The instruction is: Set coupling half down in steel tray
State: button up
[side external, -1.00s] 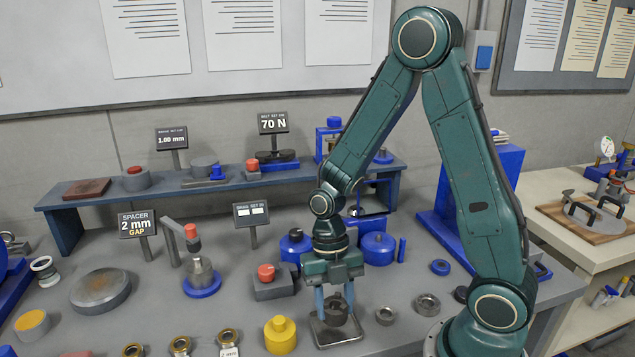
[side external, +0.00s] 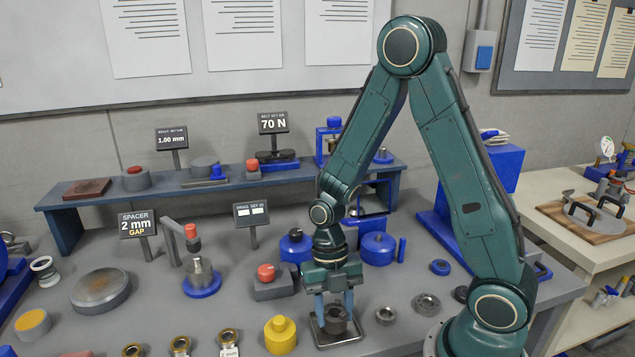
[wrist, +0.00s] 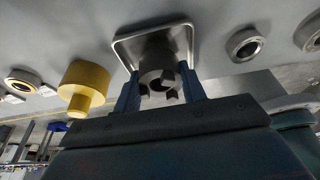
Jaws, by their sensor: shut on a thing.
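The coupling half (side external: 335,320), a dark grey metal piece with jaw-like lugs, is between the fingers of my gripper (side external: 335,312). It also shows in the wrist view (wrist: 158,72), with its lugs toward the camera. My gripper is shut on it, one blue finger on each side. The steel tray (side external: 350,341) is a shallow square with a raised rim, directly under the coupling half. In the wrist view the tray (wrist: 124,45) frames the coupling half. I cannot tell whether the coupling half touches the tray floor.
A yellow knobbed cylinder (side external: 280,336) stands close to the tray's left. Two metal rings (side external: 385,316) (side external: 426,304) lie to its right. A grey block with a red knob (side external: 269,282) and blue fixtures (side external: 378,248) stand behind. Brass-coloured rings (side external: 180,346) lie at the front left.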

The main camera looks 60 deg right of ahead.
jog(key=shift+f, duration=0.5)
jog(key=o, duration=1.4)
jog(key=shift+r, duration=0.1)
jog(key=v, duration=1.3)
jog(key=shift+w+d+r, duration=0.1)
jog(key=shift+r, duration=0.2)
jog(key=shift+r, duration=0.1)
jog(key=s+r+m+t, duration=0.2)
jog(key=s+r+m, duration=0.1)
jog(key=m, duration=0.6)
jog(key=s+a+r+m+t+h, duration=0.1)
jog(key=s+r+m+t, duration=0.2)
jog(key=m, duration=0.6)
jog(key=s+r+m+t+h, duration=0.1)
jog(key=s+r+m+t, duration=0.2)
jog(key=m, duration=0.6)
jog(key=shift+s+a+r, duration=0.2)
jog(key=shift+s+r, duration=0.4)
jog(key=shift+r, duration=0.15)
jog(key=shift+s+a+r, duration=0.2)
jog(key=shift+s+r, duration=0.45)
jog(key=shift+r, duration=0.1)
